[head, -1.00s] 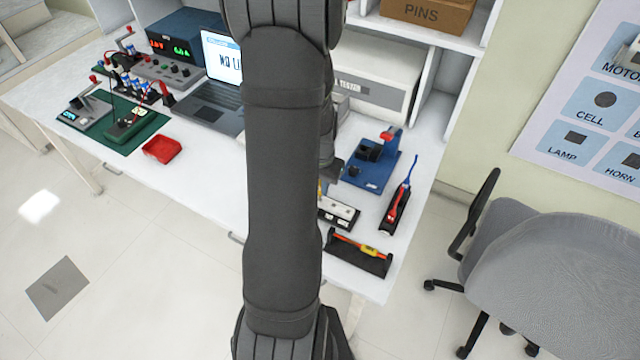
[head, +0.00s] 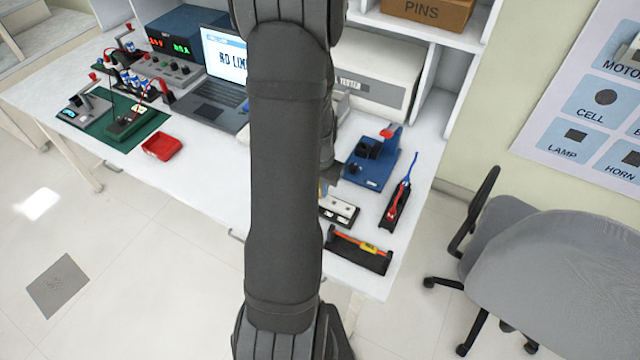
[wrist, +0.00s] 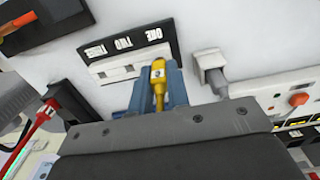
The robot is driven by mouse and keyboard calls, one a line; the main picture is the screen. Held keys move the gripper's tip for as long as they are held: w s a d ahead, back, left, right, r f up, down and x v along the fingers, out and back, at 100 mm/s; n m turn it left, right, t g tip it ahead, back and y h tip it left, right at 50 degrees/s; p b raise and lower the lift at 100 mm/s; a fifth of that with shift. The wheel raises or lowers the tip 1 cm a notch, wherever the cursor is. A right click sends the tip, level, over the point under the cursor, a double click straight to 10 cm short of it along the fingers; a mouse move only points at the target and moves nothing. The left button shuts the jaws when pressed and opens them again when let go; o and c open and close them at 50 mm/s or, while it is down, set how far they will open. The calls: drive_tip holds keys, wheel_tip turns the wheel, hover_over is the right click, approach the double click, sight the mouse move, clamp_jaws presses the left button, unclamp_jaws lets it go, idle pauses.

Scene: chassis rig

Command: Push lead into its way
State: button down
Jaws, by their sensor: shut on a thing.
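My gripper (wrist: 159,92) has blue fingers and is shut on a yellow lead plug (wrist: 158,72) in the wrist view. The plug points at the near edge of a black and white block (wrist: 127,70) with ways labelled ONE, TWO and THREE. It lines up with the ONE side; two pale ways beside it look empty. I cannot tell whether its tip is inside the way. In the head view the block (head: 341,207) shows just right of my arm, which hides most of my gripper.
A grey plug sits in a white socket (wrist: 208,62) close beside my gripper. In the head view, a blue fixture (head: 372,165), a black holder with red and blue tools (head: 397,207) and a black tray with an orange-handled tool (head: 357,252) surround the block. A red tray (head: 161,147) lies left.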

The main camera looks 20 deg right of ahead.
drive_tip(key=shift+f, duration=0.45)
drive_tip(key=c, duration=1.3)
unclamp_jaws()
drive_tip(key=shift+r, duration=0.1)
wheel_tip(320, 180, up, 17)
drive_tip(key=shift+r, duration=0.15)
wheel_tip(320, 180, down, 17)
drive_tip(key=shift+f, duration=0.2)
